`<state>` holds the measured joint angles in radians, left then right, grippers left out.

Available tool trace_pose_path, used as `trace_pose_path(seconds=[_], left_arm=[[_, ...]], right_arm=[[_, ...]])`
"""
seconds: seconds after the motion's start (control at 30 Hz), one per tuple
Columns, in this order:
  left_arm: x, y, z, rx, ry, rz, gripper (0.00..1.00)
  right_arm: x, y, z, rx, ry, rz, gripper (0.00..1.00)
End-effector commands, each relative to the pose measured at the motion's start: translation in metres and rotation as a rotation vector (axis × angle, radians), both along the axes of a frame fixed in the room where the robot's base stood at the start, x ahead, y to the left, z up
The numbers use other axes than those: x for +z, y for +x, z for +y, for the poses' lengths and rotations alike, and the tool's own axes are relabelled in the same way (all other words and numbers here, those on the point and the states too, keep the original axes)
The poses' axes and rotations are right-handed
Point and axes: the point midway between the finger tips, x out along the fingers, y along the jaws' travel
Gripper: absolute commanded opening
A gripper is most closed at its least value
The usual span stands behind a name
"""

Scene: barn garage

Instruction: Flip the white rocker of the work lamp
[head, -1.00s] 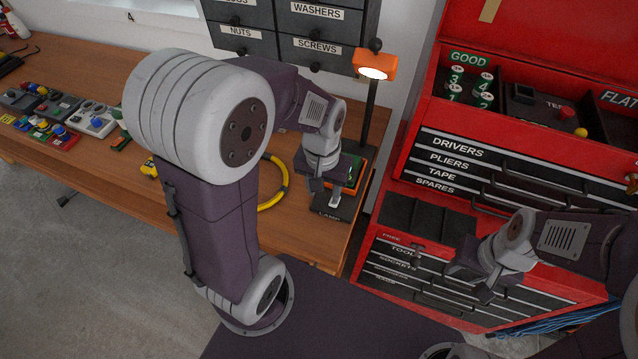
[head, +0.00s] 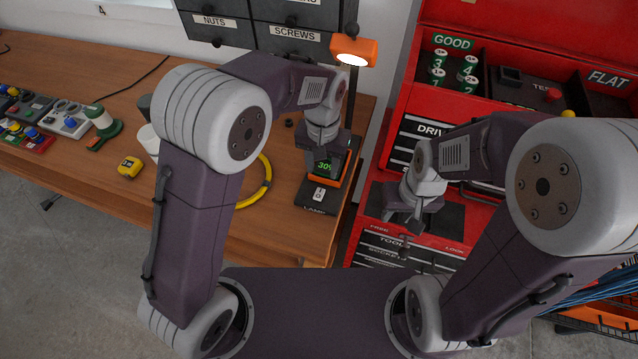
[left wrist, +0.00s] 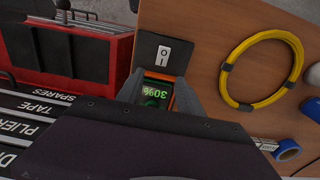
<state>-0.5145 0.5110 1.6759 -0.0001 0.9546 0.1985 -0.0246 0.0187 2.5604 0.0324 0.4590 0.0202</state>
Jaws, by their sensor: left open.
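The work lamp has an orange lit head (head: 353,50) on a dark post and a black base (head: 312,211) marked LAMP. Its white rocker (head: 319,194), marked O and I, lies on the base; it also shows in the left wrist view (left wrist: 164,54). An orange-cased unit with a green 30% display (head: 323,167) stands behind the rocker. My left gripper (head: 326,147) is above that display, open; in the left wrist view its fingers (left wrist: 160,86) flank the display, short of the rocker. My right gripper (head: 409,229) is over the red tool chest; its jaws are unclear.
A yellow cable ring (head: 266,186) lies left of the lamp on the wooden bench (head: 90,75). A yellow tape measure (head: 130,167) and several switch boxes lie further left. The red tool chest (head: 399,110) stands close on the right. Label drawers (head: 262,35) are behind.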

Motion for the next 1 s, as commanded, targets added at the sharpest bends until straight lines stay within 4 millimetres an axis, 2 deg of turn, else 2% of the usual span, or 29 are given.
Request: trace_pose_path(seconds=[0.3, 0.4, 0.53, 0.73, 0.77, 0.9, 1.0], left_arm=[[-0.063, -0.001, 0.002, 0.001, 0.003, 0.005, 0.44], [-0.076, -0.001, 0.001, 0.002, 0.002, 0.003, 0.44], [-0.084, 0.0, 0.001, 0.002, 0.0, 0.001, 0.44], [-0.085, 0.0, 0.001, 0.002, 0.0, 0.0, 0.44], [-0.085, 0.0, 0.001, 0.002, 0.0, 0.0, 0.41], [-0.085, 0.0, 0.001, 0.002, 0.0, 0.0, 0.02], [-0.084, 0.0, 0.001, 0.002, 0.0, 0.0, 0.0]], right_arm=[[0.006, 0.0, 0.0, 0.0, 0.0, 0.0, 0.36], [0.008, 0.0, 0.0, 0.0, 0.0, 0.0, 0.36], [0.008, 0.0, 0.0, 0.0, 0.0, 0.0, 0.36], [0.008, 0.0, 0.0, 0.0, 0.0, 0.0, 0.36], [0.008, 0.0, 0.0, 0.0, 0.0, 0.0, 0.36], [0.008, 0.0, 0.0, 0.0, 0.0, 0.0, 0.36], [0.008, 0.0, 0.0, 0.0, 0.0, 0.0, 0.36]])
